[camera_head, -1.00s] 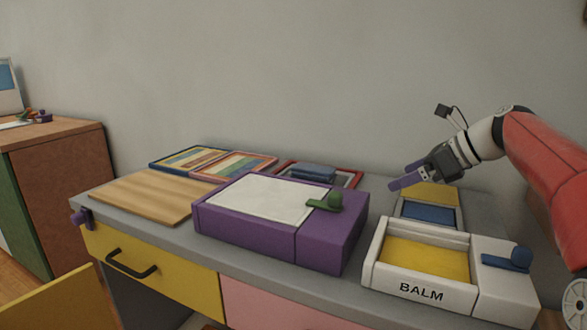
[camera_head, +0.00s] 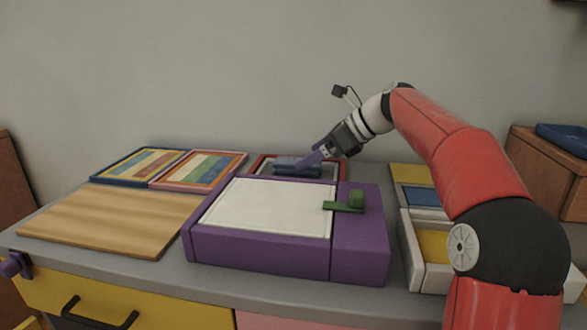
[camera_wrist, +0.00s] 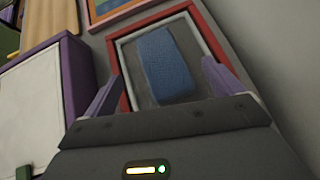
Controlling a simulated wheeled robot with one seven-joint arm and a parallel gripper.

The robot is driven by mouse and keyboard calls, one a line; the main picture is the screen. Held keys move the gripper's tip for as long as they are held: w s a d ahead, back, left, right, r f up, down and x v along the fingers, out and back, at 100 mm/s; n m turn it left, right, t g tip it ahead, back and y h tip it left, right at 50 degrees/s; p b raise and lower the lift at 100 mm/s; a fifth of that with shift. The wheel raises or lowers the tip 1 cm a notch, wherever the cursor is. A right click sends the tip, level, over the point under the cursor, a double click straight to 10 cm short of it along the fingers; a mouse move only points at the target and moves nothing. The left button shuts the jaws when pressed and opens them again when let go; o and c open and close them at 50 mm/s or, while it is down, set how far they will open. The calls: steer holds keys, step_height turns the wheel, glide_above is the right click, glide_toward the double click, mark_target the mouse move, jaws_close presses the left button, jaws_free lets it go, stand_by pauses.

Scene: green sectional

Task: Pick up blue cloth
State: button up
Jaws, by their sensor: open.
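The blue cloth (camera_head: 298,166) lies folded on a grey tray with a red rim (camera_head: 262,160) at the back of the desk, behind the purple box. In the wrist view the blue cloth (camera_wrist: 165,64) is an oblong bundle, lying between and beyond the two purple fingers. The tray's red rim (camera_wrist: 202,22) shows around it. My gripper (camera_head: 313,158) reaches in from the right, close to the cloth. In the wrist view my gripper (camera_wrist: 160,85) is open, with nothing between its fingers. Whether a finger touches the cloth I cannot tell.
The purple box (camera_head: 255,248) with a white top and green handle (camera_head: 344,207) stands in front of the tray. A wooden board (camera_head: 110,220) and two striped frames (camera_head: 150,166) lie to the left. A white box (camera_head: 412,262) is on the right, partly hidden by my arm. The wall stands close behind.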

mark_target(284, 166)
steer(key=b+x, duration=0.1)
steer(key=x, duration=0.4)
steer(key=shift+w+a+f, duration=0.1)
steer(key=shift+w+a, duration=0.05)
steer(key=shift+a, duration=0.05)
steer(key=shift+c, duration=0.2)
steer(key=shift+d, duration=0.1)
steer(key=c, duration=1.1)
